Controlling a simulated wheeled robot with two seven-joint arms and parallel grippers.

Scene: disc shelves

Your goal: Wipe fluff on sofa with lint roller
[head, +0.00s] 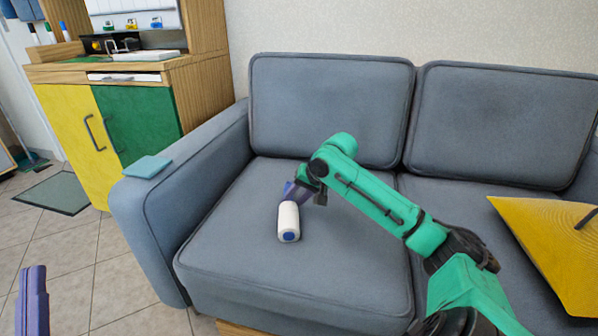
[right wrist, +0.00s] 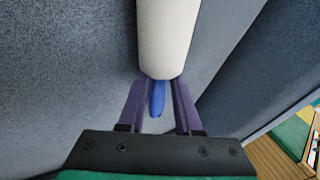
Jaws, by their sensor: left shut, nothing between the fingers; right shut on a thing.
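The grey sofa (head: 235,232) fills the middle of the head view. A lint roller (head: 289,219) with a white roll and a blue handle is over its left seat cushion; I cannot tell whether the roll touches the fabric. My right gripper (head: 297,190) is shut on the blue handle. The right wrist view shows the handle between my right gripper's purple fingers (right wrist: 159,98), with the white roll (right wrist: 167,38) beyond them. My left gripper (head: 33,290) is at the lower left edge, shut and empty, away from the sofa. I cannot make out any fluff on the cushion.
A folded teal cloth (head: 147,167) lies on the sofa's left arm. A yellow object (head: 555,245) rests on the right seat. A wooden cabinet (head: 110,115) with yellow and green doors stands behind the left arm. The tiled floor at left is mostly clear.

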